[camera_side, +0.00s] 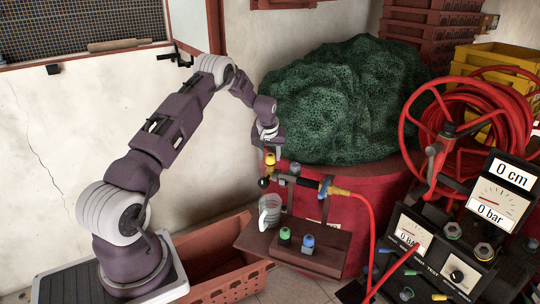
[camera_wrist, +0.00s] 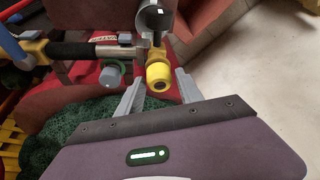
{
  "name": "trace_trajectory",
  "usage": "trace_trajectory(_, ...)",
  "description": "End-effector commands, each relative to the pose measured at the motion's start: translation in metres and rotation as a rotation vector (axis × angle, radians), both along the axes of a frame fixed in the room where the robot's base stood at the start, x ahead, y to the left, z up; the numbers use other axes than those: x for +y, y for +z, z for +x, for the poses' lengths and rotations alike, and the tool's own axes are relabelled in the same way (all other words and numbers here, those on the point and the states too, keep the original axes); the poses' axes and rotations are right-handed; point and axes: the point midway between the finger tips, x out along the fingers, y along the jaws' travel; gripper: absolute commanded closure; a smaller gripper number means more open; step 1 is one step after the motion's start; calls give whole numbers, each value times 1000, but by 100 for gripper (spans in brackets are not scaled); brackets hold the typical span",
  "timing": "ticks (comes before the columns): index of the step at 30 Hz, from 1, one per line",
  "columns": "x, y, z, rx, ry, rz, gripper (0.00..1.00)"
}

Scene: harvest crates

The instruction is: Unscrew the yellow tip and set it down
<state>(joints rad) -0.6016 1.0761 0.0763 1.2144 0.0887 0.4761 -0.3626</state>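The yellow tip (camera_wrist: 158,75) is in the middle of the wrist view, on the end of a brass fitting (camera_wrist: 157,53). In the side view the yellow tip (camera_side: 270,159) points up at the left end of the black spray lance (camera_side: 308,182). My gripper (camera_wrist: 159,80) is open, with one finger on each side of the tip. Gaps show between the tip and both fingers in the wrist view. In the side view my gripper (camera_side: 270,150) is right above the tip, pointing down. Whether the fingers reach fully down around it is hard to tell.
Below the lance, a brown shelf (camera_side: 255,240) carries a clear jug (camera_side: 270,213), a green tip (camera_side: 285,234) and a blue tip (camera_side: 308,241). A red hose (camera_side: 368,225) runs off the lance's right end. A green net heap (camera_side: 335,100) lies behind on a red drum.

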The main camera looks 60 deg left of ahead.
Motion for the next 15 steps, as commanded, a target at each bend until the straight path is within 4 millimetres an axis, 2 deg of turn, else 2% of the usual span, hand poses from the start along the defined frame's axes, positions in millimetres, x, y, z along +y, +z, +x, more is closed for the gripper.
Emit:
trace_trajectory(1,0,0,0,0,0,0,68)
trace_trajectory(5,0,0,0,0,1,0,94)
trace_trajectory(11,-1,0,1,2,142,2,95)
trace_trajectory(15,0,0,1,0,154,1,95)
